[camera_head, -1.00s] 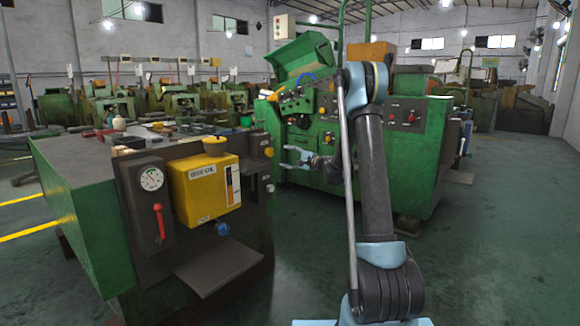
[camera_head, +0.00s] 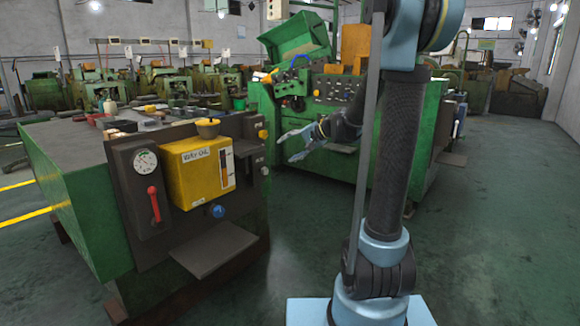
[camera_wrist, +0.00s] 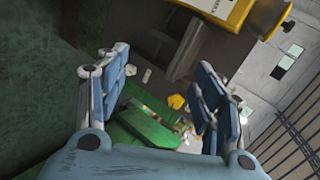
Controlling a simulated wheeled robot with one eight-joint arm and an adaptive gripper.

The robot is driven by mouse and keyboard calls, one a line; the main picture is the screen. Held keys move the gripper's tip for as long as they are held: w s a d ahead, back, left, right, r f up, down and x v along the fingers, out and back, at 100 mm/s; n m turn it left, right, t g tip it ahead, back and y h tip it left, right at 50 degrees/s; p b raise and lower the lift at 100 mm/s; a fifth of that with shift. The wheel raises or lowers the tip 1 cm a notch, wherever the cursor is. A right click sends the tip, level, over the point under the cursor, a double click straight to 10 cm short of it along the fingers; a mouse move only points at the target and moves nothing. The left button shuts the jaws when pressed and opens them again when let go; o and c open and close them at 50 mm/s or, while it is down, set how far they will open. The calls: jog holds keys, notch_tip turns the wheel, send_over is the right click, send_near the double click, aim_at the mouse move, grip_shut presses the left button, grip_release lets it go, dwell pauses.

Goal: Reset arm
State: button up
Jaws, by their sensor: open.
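My gripper (camera_head: 284,147) is open and empty in the head view. It hangs in the air in front of the green machine (camera_head: 425,125), to the right of the yellow oil box. In the wrist view my gripper (camera_wrist: 160,95) shows its two blue-grey fingers spread apart with nothing between them. My arm stands upright at the right of the head view and hides part of the green machine.
A green cabinet (camera_head: 60,170) at the left carries a dark panel with a gauge (camera_head: 146,160), a red lever (camera_head: 154,204), a yellow oil box (camera_head: 198,170) and a blue knob (camera_head: 217,211). A grey shelf (camera_head: 213,254) juts out below. Open floor (camera_head: 490,230) lies at the right.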

jog(key=s+d+f+n+g+h, duration=0.1)
jog(key=s+d+f+h, duration=0.2)
jog(key=s, duration=0.9)
jog(key=s+d+f+n+g+h, duration=0.1)
jog(key=s+d+f+n+h, duration=0.1)
jog(key=s+d+f, duration=0.5)
jog(key=s+d+f+n+g+h, duration=0.2)
jog(key=s+d, duration=0.6)
jog(key=s, duration=1)
notch_tip(320, 180, down, 4)
jog(key=h, duration=0.2)
jog(key=shift+s+d+r+h, duration=0.15)
jog(key=shift+d+r+h, duration=0.1)
jog(key=shift+d+h, duration=0.15)
jog(key=shift+w+f, duration=0.2)
jog(key=shift+w, duration=0.3)
